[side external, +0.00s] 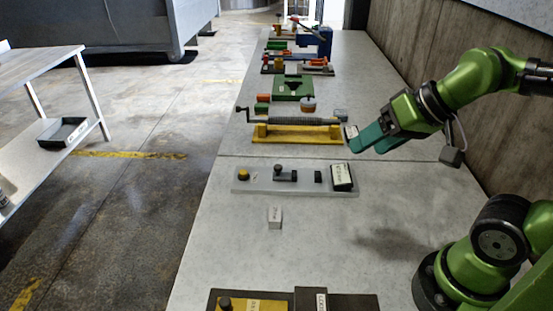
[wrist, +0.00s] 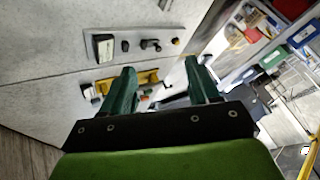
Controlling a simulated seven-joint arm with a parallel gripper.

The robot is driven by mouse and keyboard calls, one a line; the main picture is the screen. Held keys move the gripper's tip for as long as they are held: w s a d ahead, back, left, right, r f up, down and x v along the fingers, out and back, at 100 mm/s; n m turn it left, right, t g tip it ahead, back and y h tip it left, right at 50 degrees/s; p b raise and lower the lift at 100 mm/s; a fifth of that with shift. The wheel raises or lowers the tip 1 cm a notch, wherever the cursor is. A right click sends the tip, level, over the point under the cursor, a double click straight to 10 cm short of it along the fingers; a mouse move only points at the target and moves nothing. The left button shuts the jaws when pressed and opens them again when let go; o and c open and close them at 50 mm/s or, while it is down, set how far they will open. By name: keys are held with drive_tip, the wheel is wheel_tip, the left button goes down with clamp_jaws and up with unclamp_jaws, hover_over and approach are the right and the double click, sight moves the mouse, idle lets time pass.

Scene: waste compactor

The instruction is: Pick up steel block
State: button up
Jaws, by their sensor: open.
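A small pale grey block (side external: 275,217) with a label stands on the near part of the grey bench, in front of the light control panel; its label is too small to read, so I cannot confirm it is the steel block. In the wrist view a small pale block (wrist: 165,4), likely the same one, is cut by the top edge. My gripper (side external: 367,138) is raised above the bench at the right, behind and to the right of that block. In the wrist view its green fingers (wrist: 160,67) are apart, with nothing held between them.
The light panel (side external: 265,187) carries a yellow button, a lever and a dark labelled box. Behind it is a yellow-based screw device (side external: 297,134). A dark fixture (side external: 335,301) sits at the near edge. Bench around the pale block is clear. A wooden wall (side external: 480,95) bounds the right.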

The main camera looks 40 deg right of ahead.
drive_tip(key=o, duration=0.4)
drive_tip(key=shift+c, duration=0.2)
drive_tip(key=m+g+h, duration=0.2)
drive_tip(key=m+g, duration=0.5)
drive_tip(key=m, duration=1.6)
hover_over(275, 214)
wheel_tip(275, 214, down, 8)
wheel_tip(275, 214, down, 16)
drive_tip(key=shift+f, duration=0.1)
